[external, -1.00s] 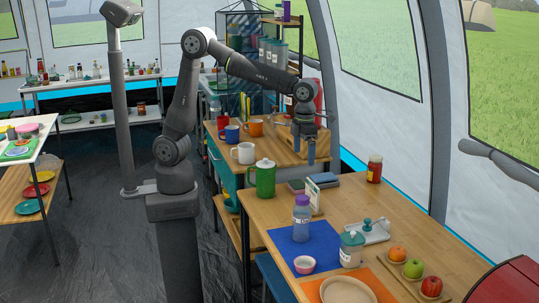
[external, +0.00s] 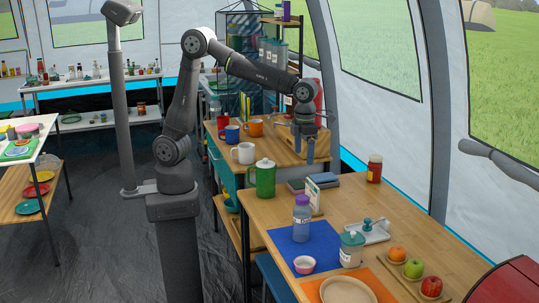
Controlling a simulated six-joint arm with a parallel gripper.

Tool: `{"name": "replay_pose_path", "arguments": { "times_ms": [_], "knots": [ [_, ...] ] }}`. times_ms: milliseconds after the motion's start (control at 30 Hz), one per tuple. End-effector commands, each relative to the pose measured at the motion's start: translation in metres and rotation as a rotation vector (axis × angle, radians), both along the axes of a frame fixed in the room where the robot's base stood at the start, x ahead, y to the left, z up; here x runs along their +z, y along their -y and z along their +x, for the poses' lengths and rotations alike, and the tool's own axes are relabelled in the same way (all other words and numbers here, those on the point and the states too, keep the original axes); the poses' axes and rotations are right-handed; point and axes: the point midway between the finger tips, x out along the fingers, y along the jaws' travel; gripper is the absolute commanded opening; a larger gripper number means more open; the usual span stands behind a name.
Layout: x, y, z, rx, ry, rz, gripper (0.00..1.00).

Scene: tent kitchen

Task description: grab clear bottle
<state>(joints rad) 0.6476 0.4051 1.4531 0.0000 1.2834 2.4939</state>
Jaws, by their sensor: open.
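A clear bottle (external: 302,219) with a purple cap and a pale label stands upright on the blue mat (external: 284,244) on the near wooden table. My gripper (external: 310,160) points down, open, above the far end of the table. It is well behind and above the bottle, apart from it. Nothing shows between its fingers.
A green pitcher (external: 265,179), a small standing card (external: 313,192) and dark blue boxes (external: 318,180) are near the bottle. Table is free toward the red-lidded jar (external: 374,169).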

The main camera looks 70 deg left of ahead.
Motion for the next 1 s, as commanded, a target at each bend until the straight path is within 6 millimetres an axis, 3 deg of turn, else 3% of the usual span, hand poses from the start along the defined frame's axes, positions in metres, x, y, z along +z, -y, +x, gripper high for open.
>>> {"name": "replay_pose_path", "arguments": {
  "times_ms": [133, 267, 733, 1000],
  "knots": [
    [-0.001, 0.0, 0.0, 0.044, 0.0, 0.0, 0.85],
    [-0.006, -0.002, 0.0, 0.21, -0.001, 0.001, 0.85],
    [-0.027, -0.008, -0.001, 1.133, 0.0, 0.0, 0.85],
    [-0.035, -0.01, -0.001, 1.336, 0.0, 0.001, 0.85]
  ]
}}
